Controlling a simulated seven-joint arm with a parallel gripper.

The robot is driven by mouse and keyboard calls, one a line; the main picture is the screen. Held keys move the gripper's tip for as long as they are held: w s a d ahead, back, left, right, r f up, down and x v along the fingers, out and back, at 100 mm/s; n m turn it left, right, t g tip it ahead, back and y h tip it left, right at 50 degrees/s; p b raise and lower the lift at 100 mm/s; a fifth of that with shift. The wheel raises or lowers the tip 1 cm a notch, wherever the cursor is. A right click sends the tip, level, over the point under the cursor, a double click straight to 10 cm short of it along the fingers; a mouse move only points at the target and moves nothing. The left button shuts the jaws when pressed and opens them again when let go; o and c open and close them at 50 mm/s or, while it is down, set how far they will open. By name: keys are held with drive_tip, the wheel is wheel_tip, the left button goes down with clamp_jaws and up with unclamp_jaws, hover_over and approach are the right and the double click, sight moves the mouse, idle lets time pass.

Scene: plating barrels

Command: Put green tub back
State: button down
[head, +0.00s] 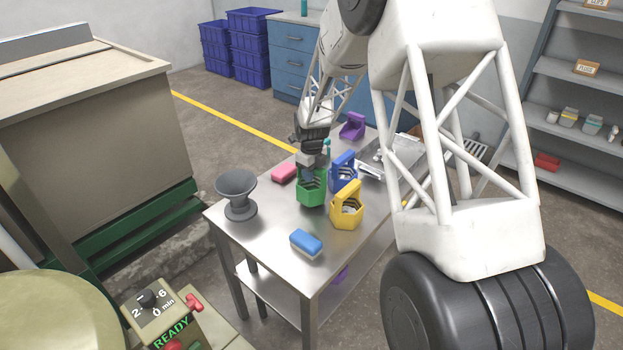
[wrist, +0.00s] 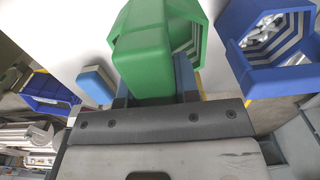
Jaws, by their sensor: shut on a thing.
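The green tub (head: 311,193) is an open, many-sided tub with a handle block on one side. It is over or on the steel table (head: 265,228), left of the blue tub. I cannot tell whether its base touches the table. My gripper (head: 308,172) comes down from above and is shut on its handle. In the wrist view the green tub (wrist: 142,52) fills the top middle, with its handle between the fingers (wrist: 155,92). Its inside is mostly hidden there.
Close by stand a blue tub (head: 343,178), also in the wrist view (wrist: 228,28), and a yellow tub (head: 346,217). A purple tub (head: 352,128) stands farther back. A grey funnel (head: 238,186), pink block (head: 284,173) and blue block (head: 306,242) lie around.

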drive_tip(key=shift+f, duration=1.1)
drive_tip(key=shift+f, duration=0.15)
drive_tip(key=c, duration=0.8)
unclamp_jaws()
drive_tip(key=shift+c, duration=0.2)
wheel_tip(320, 180, up, 12)
drive_tip(key=shift+r, duration=0.15)
